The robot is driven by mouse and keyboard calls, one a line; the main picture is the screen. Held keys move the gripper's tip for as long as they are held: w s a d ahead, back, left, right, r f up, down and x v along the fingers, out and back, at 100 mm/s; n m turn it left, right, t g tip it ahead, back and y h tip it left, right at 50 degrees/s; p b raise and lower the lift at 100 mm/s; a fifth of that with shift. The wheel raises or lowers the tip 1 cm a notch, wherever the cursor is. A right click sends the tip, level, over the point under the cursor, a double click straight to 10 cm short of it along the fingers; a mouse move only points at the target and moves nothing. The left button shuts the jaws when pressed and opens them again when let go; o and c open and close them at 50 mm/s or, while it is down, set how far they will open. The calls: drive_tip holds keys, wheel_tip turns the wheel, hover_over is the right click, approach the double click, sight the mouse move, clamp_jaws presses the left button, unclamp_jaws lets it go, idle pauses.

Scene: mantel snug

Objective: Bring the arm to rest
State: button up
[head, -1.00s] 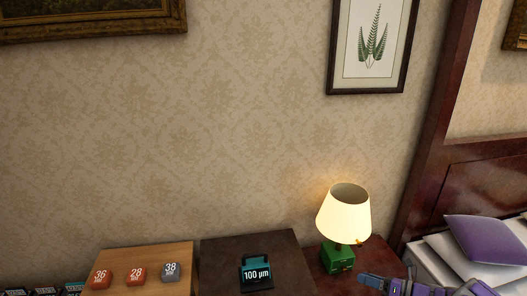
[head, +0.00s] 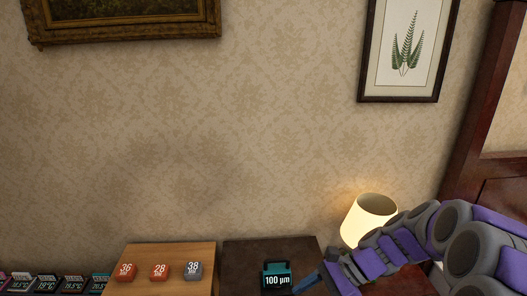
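My arm reaches in from the right edge of the head view in purple and grey links and slopes down to the left. My gripper (head: 318,282) is at its lower end, at the bottom edge of the view and partly cut off. It is just right of the teal block marked 100 µm (head: 277,277), with a small gap between them in the picture. I cannot tell whether its fingers are open or shut, and I see nothing held in it.
The block sits on a dark wooden top (head: 240,263). Left of it, a lighter wooden top (head: 190,254) bears cubes marked 36 (head: 125,272), 28 (head: 160,271) and 38 (head: 193,270). Several labelled blocks (head: 47,284) stand far left. My arm partly hides a lit lamp (head: 367,217).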

drive_tip(key=s+a+r+n+g+h, duration=0.15)
drive_tip(key=s+n+h, duration=0.45)
drive_tip(key=s, duration=0.7)
drive_tip(key=s+d+n+t+h, duration=0.1)
drive_tip(key=s+d+n+h, duration=0.3)
drive_tip(key=s+n, duration=0.3)
drive_tip(key=s+d, duration=0.1)
drive_tip(key=s, duration=0.4)
drive_tip(key=shift+n, duration=0.4)
